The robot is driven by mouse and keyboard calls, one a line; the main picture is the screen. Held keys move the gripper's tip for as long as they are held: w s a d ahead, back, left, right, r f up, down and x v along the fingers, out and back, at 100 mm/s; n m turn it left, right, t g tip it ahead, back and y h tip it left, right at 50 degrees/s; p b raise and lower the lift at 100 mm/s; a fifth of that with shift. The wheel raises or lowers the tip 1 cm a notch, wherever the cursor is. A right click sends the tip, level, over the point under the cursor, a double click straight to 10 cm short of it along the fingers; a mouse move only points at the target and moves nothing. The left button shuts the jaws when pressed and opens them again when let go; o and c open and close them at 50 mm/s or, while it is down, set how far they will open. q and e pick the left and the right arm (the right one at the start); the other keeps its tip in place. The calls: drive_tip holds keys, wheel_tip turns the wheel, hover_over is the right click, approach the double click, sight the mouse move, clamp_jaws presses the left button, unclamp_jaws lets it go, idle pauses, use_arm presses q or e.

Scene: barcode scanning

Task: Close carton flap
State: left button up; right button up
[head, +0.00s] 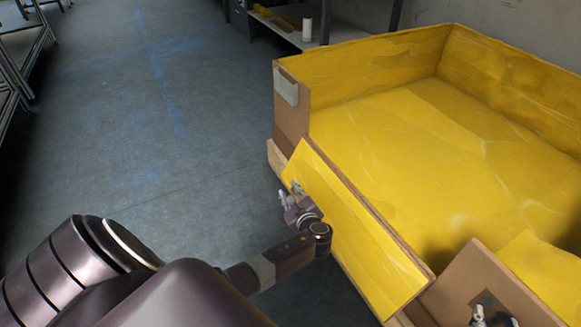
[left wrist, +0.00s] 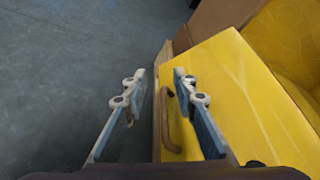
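The carton (head: 290,122) is brown outside and yellow inside, and its top is open. Its near-left flap (head: 350,225) hangs tilted outward, yellow face up; it also fills the right of the left wrist view (left wrist: 230,90). A brown handle (left wrist: 171,125) stands on that flap near its edge. My left gripper (head: 291,196) is at the flap's outer edge; in the left wrist view its fingers (left wrist: 156,92) are apart, with the handle between them, closer to the right finger. My right gripper (head: 491,318) shows only by its tips at the bottom, in front of a raised brown flap (head: 500,275).
Wood (head: 275,158) shows under the carton's left corner. A shelf unit (head: 290,28) stands behind, and metal racks (head: 20,50) stand at the far left. The grey floor (head: 130,150) left of the carton is clear.

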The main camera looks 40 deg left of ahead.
drive_tip(key=shift+f+b, duration=0.45)
drive_tip(key=shift+f, duration=0.3)
